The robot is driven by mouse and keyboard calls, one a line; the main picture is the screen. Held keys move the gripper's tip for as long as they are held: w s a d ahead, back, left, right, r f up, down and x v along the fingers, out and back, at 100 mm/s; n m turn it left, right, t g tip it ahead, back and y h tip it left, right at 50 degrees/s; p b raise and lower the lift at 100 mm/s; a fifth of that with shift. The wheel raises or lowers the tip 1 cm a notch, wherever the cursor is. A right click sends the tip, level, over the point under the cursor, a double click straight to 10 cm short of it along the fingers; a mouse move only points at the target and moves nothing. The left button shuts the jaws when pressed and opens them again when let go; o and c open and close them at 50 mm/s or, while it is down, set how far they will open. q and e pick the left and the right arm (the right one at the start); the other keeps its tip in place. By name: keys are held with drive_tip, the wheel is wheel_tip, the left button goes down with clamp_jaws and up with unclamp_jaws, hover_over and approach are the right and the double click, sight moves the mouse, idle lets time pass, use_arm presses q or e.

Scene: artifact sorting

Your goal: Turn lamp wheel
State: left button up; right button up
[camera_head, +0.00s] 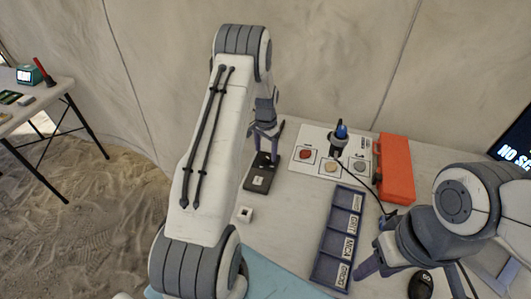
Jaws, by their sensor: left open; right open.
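My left gripper (267,143) reaches down at the back of the table, fingers pointing at a flat dark box (260,176). I cannot tell if they touch it. My own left arm covers part of this area. A black upright device with a blue top (340,134) stands on a white board (312,142), right of my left gripper; a cable runs from it. I cannot make out for certain which item is the lamp or its wheel. My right gripper (366,262) is open and empty at the lower right, beside the labelled tray (321,271).
The white board carries several small stones, one red (305,154). An orange case (396,170) lies right of it. A small white block (245,214) sits on the table's left side. A black mouse-like object (421,284) is near my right gripper. A screen (515,145) stands far right.

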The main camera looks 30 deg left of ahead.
use_arm(q)
drive_tip(key=shift+f, duration=1.05)
clamp_jaws()
